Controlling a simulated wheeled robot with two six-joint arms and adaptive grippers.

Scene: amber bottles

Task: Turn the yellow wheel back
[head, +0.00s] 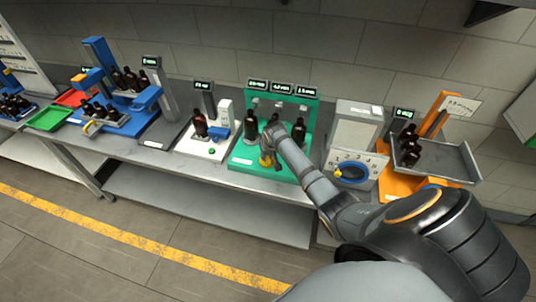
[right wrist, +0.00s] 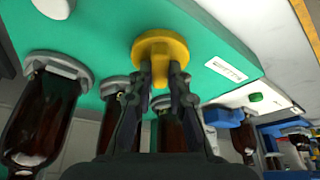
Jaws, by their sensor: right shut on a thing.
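The yellow wheel (right wrist: 158,43) sits on the face of a green station; in the right wrist view its round disc and stem show upright in the picture. My right gripper (right wrist: 161,80) is shut on the stem of the yellow wheel, a finger on each side. In the head view the yellow wheel (head: 265,161) shows only partly at the front of the green station (head: 240,155), because my right gripper (head: 269,146) and arm cover part of it. My left gripper is not in view.
Brown bottles (head: 250,124) stand in the green station near my gripper. A white station with a green button (head: 211,152) is to its left. A grey unit with a blue dial (head: 352,172) is to its right. An orange scale with a tray (head: 450,165) stands farther right.

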